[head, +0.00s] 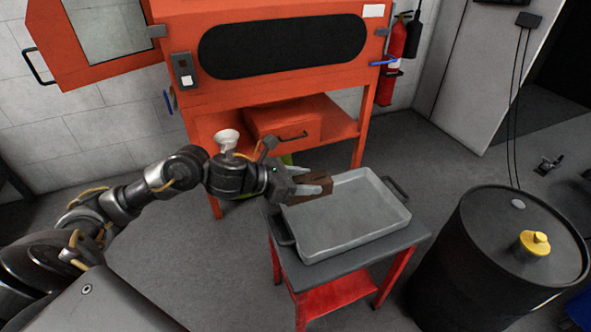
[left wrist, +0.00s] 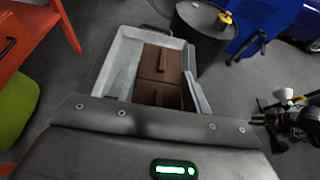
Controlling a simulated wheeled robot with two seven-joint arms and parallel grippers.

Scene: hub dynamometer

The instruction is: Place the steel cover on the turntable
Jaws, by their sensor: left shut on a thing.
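My left gripper (head: 318,185) is shut on a brown block (head: 313,196) over the left end of a pale grey metal tray. In the left wrist view the brown block (left wrist: 160,65) has dark slot-like marks and appears inside the tray outline. I cannot tell whether it touches the tray floor. I see nothing that is clearly the steel cover or the turntable. Part of what looks like my right arm shows at the right edge of the left wrist view; its jaws are not clear.
The tray (head: 372,225) with dark end handles rests on a small grey-topped table (head: 410,236) with red legs. An orange cabinet (head: 290,95) with an open door stands behind. A black drum (head: 475,265) with a yellow cap is at right. A fire extinguisher (head: 397,42) hangs behind.

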